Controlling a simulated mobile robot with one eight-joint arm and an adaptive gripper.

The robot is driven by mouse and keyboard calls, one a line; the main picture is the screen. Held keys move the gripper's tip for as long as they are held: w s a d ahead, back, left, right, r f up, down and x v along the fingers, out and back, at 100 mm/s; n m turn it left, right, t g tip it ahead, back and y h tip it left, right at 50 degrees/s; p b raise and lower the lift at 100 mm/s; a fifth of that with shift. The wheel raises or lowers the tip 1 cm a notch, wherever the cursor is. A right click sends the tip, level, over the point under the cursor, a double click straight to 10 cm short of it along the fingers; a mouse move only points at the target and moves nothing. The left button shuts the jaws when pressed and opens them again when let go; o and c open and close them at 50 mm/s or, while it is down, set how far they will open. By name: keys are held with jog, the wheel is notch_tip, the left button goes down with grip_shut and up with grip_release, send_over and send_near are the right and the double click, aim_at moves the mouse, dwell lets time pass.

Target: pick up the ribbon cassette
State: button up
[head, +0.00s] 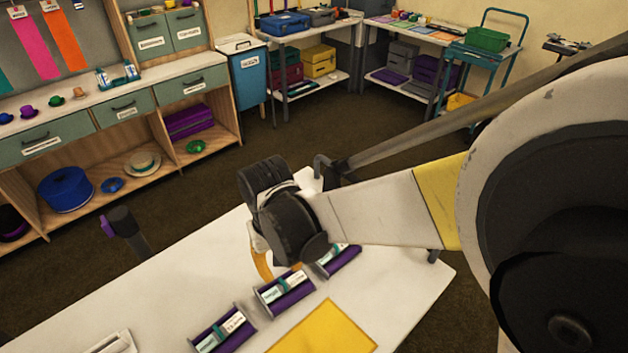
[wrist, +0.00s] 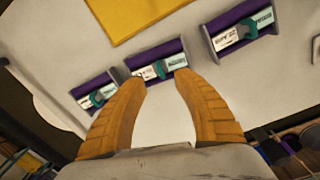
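Several similar purple cassettes with white labels and teal bands lie in a row on the white table (head: 150,285). In the head view they are a near-left one (head: 222,330), a middle one (head: 284,293) and a far one (head: 340,262), partly hidden by my arm. The wrist view shows the left (wrist: 96,95), middle (wrist: 160,66) and right (wrist: 240,34) ones. My gripper (wrist: 162,80) is open, its orange fingers spread and its tips at the near edge of the middle cassette.
A yellow sheet (head: 325,330) lies beside the row, also in the wrist view (wrist: 135,15). A white object (head: 115,344) is at the table's near-left edge. A dark post with a purple part (head: 122,225) rises at the table's far-left edge. Shelves (head: 110,115) stand beyond.

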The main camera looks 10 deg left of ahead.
aim_at(284, 286)
notch_tip(284, 286, down, 3)
jog(key=shift+s+a+r+b, duration=0.1)
jog(key=shift+b, duration=0.25)
jog(key=f, duration=0.2)
jog(key=f+b, duration=0.1)
jog(key=f, duration=0.1)
jog(key=f+b, duration=0.1)
jog(key=shift+d+f, duration=0.25)
jog(key=shift+f, duration=0.15)
jog(key=shift+r, duration=0.1)
grip_shut()
